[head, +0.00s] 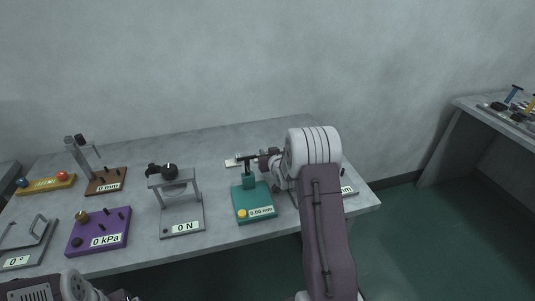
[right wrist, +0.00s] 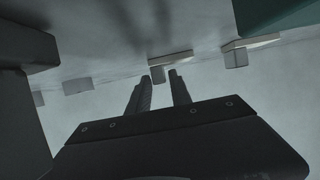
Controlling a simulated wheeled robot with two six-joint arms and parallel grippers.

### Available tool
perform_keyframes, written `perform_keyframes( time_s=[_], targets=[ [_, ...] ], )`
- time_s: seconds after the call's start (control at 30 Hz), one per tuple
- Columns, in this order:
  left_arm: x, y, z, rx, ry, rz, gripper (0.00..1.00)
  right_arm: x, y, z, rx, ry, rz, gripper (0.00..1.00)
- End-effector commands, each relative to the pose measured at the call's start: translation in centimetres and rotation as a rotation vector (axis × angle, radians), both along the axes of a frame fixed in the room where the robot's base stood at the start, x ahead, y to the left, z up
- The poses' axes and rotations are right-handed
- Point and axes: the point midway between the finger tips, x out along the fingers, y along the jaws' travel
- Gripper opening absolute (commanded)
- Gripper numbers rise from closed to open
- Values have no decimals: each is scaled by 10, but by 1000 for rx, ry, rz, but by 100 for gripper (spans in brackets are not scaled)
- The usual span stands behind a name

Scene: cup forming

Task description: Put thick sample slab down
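Several pale sample slabs, each with a small grey block at its edge, show in the right wrist view. A middle slab (right wrist: 175,56) is just past my right fingertips, its grey block in line with the gap between them; it seems to rest on the table. Another slab (right wrist: 250,42) is to its right, and a pale slab (head: 232,162) lies behind the teal gauge in the head view. I cannot tell which slab is the thick one. My right gripper (right wrist: 158,76) has its fingers apart; whether they touch the block is unclear. My left gripper is out of view.
The teal gauge (head: 254,203) reading 0.00 mm stands close to my right gripper. A grey 0 N stand (head: 182,216), a purple 0 kPa box (head: 99,230) and other instruments fill the table's left. The table's back strip (head: 200,145) is mostly clear.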

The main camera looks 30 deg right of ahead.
Motion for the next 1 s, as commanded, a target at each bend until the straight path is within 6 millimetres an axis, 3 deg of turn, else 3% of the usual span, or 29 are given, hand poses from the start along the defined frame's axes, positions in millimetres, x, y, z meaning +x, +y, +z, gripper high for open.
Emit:
perform_keyframes(
  time_s=[0.43,0.8,1.0],
  targets=[
    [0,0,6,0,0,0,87,-3,1,7,0,1,0,37],
    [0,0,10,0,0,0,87,-77,18,39,-1,-1,-1,37],
    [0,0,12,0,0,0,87,-103,24,49,-1,-1,-1,37]
  ],
)
